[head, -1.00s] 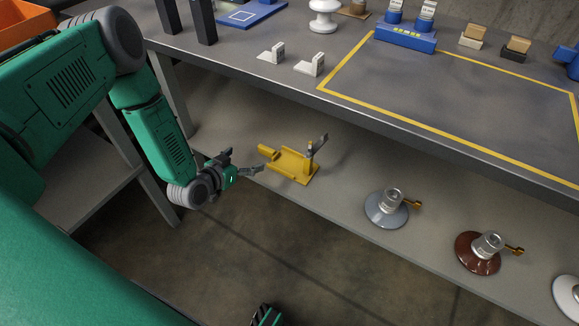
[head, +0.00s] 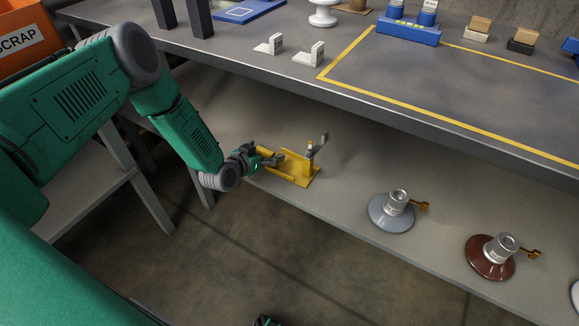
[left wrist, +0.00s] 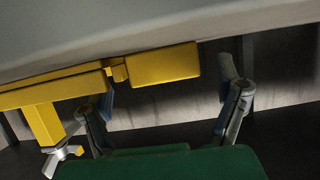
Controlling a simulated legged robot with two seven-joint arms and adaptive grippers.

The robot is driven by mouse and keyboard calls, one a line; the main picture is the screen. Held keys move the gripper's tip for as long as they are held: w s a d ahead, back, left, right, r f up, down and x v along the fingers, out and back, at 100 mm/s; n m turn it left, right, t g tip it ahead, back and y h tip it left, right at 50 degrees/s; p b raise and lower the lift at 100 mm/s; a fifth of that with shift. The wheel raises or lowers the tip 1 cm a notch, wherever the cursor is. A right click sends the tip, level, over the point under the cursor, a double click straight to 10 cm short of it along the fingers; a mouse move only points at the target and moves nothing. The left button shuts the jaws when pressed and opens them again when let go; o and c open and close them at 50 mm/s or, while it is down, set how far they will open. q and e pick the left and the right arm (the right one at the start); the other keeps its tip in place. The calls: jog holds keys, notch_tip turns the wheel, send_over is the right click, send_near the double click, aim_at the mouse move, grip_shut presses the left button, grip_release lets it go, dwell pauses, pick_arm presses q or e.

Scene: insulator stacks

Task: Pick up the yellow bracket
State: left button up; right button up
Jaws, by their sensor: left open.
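The yellow bracket (head: 299,177) lies on the lower shelf, near its front edge. It has a flat base, a raised block and a grey metal lever standing at its right end. My left gripper (head: 272,158) is open at the bracket's left end and overlaps it in the head view. In the left wrist view, a yellow bar of the bracket (left wrist: 165,65) shows ahead, between the two spread fingers (left wrist: 168,92).
The upper table (head: 400,100) overhangs the shelf (head: 345,205) behind the bracket. A grey insulator (head: 391,212) and a brown one (head: 490,258) stand to the right on the shelf. An orange scrap bin (head: 25,40) is at the upper left.

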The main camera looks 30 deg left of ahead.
pick_arm(q)
jog(key=shift+a, duration=0.1)
jog(key=c, duration=1.4)
jog(key=shift+r, duration=0.15)
